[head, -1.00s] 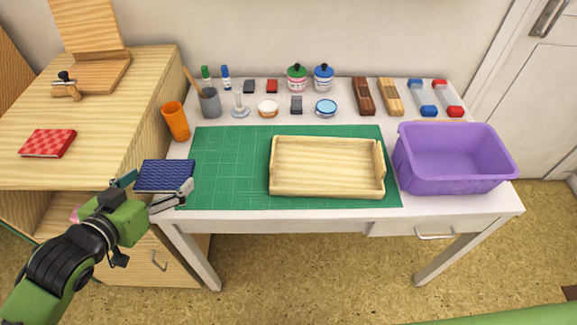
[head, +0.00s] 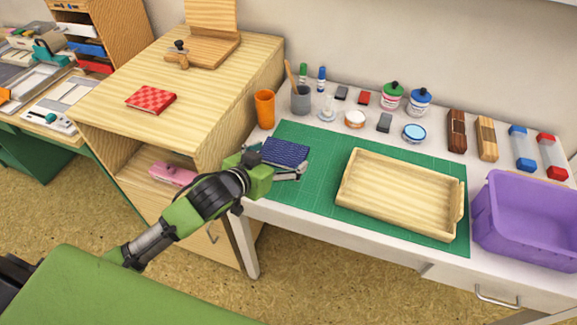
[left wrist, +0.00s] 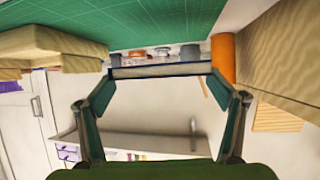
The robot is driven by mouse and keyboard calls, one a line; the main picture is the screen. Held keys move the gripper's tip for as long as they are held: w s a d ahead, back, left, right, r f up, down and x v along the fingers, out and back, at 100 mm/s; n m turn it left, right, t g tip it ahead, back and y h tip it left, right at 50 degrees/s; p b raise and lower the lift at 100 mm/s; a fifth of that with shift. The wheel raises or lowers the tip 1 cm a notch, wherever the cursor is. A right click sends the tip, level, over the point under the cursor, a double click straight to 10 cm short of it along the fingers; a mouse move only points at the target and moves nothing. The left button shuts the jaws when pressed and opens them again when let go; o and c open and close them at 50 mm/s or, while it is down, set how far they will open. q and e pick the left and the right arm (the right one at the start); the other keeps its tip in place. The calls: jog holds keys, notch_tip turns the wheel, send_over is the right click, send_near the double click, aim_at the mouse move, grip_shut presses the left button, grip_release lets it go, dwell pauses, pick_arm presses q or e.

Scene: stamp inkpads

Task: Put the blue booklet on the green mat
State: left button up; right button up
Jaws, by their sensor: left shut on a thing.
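The blue booklet (head: 285,152) has a dark patterned cover and is over the left part of the green mat (head: 308,190). My left gripper (head: 284,174) is shut on its near edge. In the left wrist view the booklet (left wrist: 160,71) shows edge-on between the fingertips, a pale strip with blue edges. That view is upside down; the mat (left wrist: 150,22) fills its top, with a gap between it and the booklet, so the booklet looks held above the mat. My right gripper is not in view.
A wooden tray (head: 347,202) covers much of the mat's right side. An orange cup (head: 264,109) and a grey pen cup (head: 301,99) stand behind the booklet. A purple bin (head: 525,225) is at the right. A red booklet (head: 151,99) lies on the wooden cabinet (head: 190,105).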

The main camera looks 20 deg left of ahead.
aim_at(287, 159)
pick_arm(q)
jog(key=w+f, duration=0.1)
jog(key=w+d+f, duration=0.1)
jog(key=f, duration=0.1)
jog(key=shift+w+d+f, duration=0.2)
jog(key=shift+w+f, duration=0.05)
jog(key=shift+w, duration=0.05)
notch_tip(287, 159, down, 3)
jog(key=shift+w+d+f+b, duration=0.1)
jog(key=shift+f+b, duration=0.1)
jog(key=shift+b, duration=0.1)
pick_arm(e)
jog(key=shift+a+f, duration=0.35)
pick_arm(q)
jog(key=o, duration=1.1)
jog(key=shift+c, duration=0.2)
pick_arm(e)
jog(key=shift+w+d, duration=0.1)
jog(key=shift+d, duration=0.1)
